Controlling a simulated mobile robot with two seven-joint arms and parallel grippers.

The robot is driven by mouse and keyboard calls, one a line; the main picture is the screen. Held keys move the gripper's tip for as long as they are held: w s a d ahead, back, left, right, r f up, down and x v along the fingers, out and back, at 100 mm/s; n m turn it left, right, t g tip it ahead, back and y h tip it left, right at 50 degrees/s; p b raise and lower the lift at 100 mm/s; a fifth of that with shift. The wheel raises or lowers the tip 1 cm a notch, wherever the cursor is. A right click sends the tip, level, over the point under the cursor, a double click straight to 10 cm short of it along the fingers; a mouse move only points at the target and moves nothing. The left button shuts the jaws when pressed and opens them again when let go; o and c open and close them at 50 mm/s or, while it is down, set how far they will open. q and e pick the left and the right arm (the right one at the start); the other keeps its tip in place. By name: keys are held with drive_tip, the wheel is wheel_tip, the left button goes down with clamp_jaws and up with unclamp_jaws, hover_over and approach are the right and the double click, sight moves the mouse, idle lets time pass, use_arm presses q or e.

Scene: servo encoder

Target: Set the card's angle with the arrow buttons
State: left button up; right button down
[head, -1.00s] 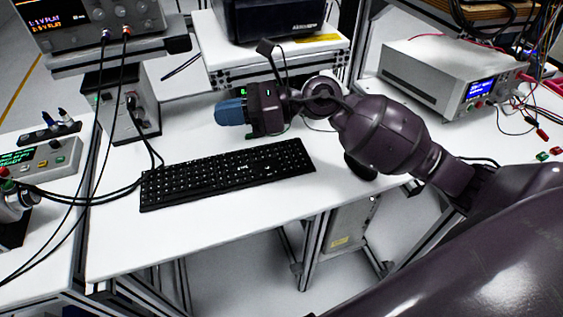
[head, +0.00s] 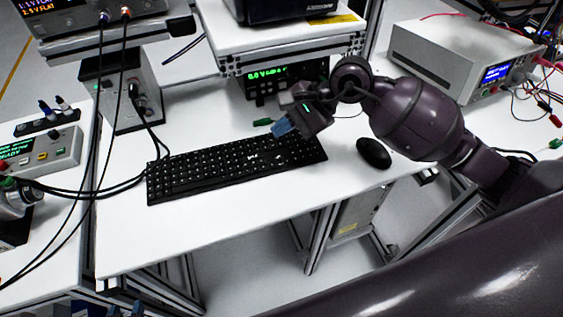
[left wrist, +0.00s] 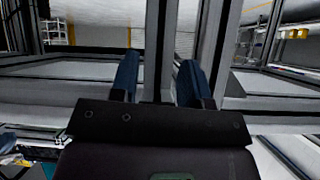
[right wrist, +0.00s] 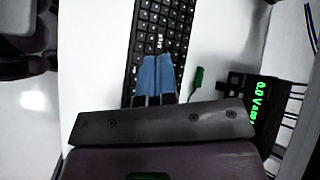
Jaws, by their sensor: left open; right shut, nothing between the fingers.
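My right gripper (head: 284,128) is shut and empty, its blue fingertips over the back edge of the black keyboard (head: 200,172), toward its right part. In the right wrist view the blue fingers (right wrist: 157,75) overlap the keyboard (right wrist: 150,38); I cannot tell whether they touch it. A grey control box (head: 55,155) with a green display and several coloured buttons sits at the far left; arrow marks are too small to read. I cannot make out a card or its angle. My left gripper (left wrist: 155,82) shows only in the left wrist view, open and empty, facing metal frame bars.
A black mouse (head: 374,153) lies right of the keyboard. A green clip (head: 262,122) lies behind it, near a supply reading 0.0 V (head: 262,78). Dark cables hang at the left. A white instrument (head: 450,60) stands at the right. The table's front left is clear.

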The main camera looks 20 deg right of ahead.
drive_tip(key=shift+f, duration=0.1)
drive_tip(key=b, duration=0.4)
hover_over(282, 166)
wheel_tip(282, 166, down, 8)
drive_tip(key=shift+r, duration=0.2)
drive_tip(key=shift+f, duration=0.6)
drive_tip(key=shift+r, duration=0.1)
idle(1.3)
drive_tip(key=shift+f+b, duration=0.4)
drive_tip(key=shift+f, duration=0.05)
